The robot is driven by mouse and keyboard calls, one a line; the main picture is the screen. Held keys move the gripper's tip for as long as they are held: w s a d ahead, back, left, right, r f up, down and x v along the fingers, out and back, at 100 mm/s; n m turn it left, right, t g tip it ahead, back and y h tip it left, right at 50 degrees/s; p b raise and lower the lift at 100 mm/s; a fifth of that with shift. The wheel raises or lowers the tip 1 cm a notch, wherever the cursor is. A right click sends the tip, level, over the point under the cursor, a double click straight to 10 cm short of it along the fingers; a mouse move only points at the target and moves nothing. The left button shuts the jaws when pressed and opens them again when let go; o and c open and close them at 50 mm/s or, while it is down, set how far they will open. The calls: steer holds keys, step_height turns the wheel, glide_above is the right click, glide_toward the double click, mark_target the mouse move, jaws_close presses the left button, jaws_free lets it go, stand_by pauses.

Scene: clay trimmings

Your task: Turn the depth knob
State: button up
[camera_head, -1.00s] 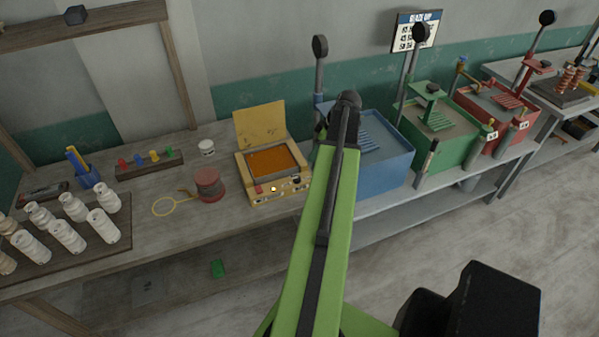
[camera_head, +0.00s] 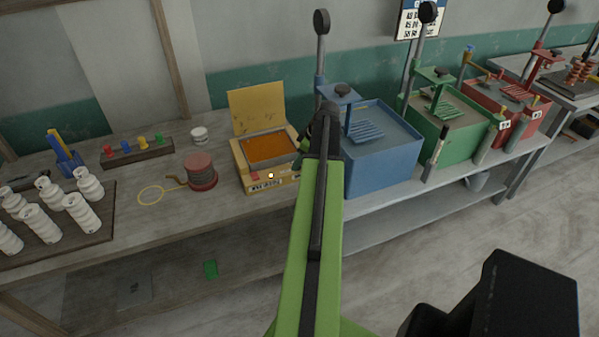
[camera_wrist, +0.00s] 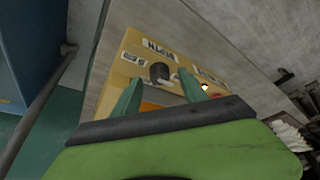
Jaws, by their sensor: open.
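A yellow box (camera_head: 266,180) with an open lid and an orange inside stands on the bench left of my arm in the head view. I see no clear contact with the knob.
A small light (camera_wrist: 205,87) glows on the panel, near one finger. A blue tank (camera_head: 382,165) stands just right of my arm, with a green tank (camera_head: 455,140) beyond.

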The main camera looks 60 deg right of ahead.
steer(key=shift+w+f, duration=0.25)
steer(key=shift+f, duration=0.45)
steer(key=shift+r, duration=0.1)
